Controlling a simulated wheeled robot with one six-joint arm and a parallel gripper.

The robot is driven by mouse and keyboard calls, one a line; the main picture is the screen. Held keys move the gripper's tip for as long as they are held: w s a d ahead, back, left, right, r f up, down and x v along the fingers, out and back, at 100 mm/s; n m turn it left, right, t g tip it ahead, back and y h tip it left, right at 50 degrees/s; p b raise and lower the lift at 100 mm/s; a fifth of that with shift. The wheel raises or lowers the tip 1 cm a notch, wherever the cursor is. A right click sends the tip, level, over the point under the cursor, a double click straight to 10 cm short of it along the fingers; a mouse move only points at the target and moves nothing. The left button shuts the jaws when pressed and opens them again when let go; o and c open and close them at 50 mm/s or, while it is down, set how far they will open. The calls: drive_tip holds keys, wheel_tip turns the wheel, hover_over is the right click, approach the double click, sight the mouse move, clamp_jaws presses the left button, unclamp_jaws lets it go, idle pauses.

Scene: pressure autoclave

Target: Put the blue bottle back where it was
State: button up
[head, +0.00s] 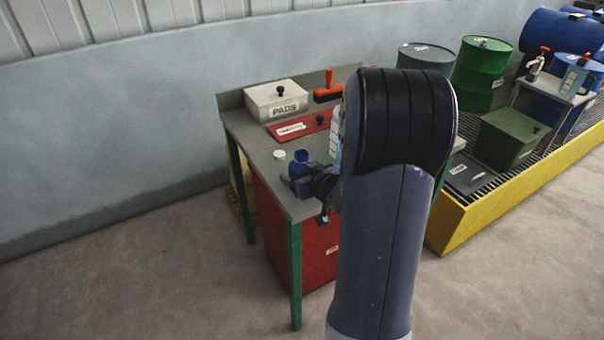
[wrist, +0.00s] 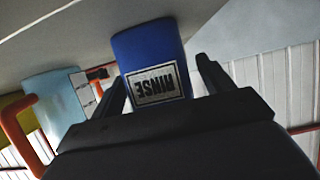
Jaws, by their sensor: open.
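The blue bottle (head: 301,157) stands near the front left corner of the workbench (head: 262,150). In the wrist view the blue bottle (wrist: 148,48) shows upside down, with a white label reading RINSE. My gripper (wrist: 163,85) is open, with one finger on each side of the bottle's body. The left finger in that view looks close to the bottle, and a gap shows at the right one. In the head view my gripper (head: 303,176) is at the bench edge, and its wrist partly covers the bottle's lower part.
A white disc (head: 279,154) lies left of the bottle. A pale blue container (head: 335,130) stands behind my arm. A PADS box (head: 275,100), a red panel (head: 299,127) and an orange-handled tool (head: 328,88) are farther back. Drums stand on a yellow-edged grating at right.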

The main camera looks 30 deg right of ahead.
drive_tip(key=shift+r, duration=0.3)
drive_tip(key=p+v, duration=0.2)
drive_tip(key=v, duration=1)
drive_tip(key=shift+f+p, duration=0.2)
drive_tip(key=shift+p, duration=0.15)
drive_tip(key=shift+d, duration=0.1)
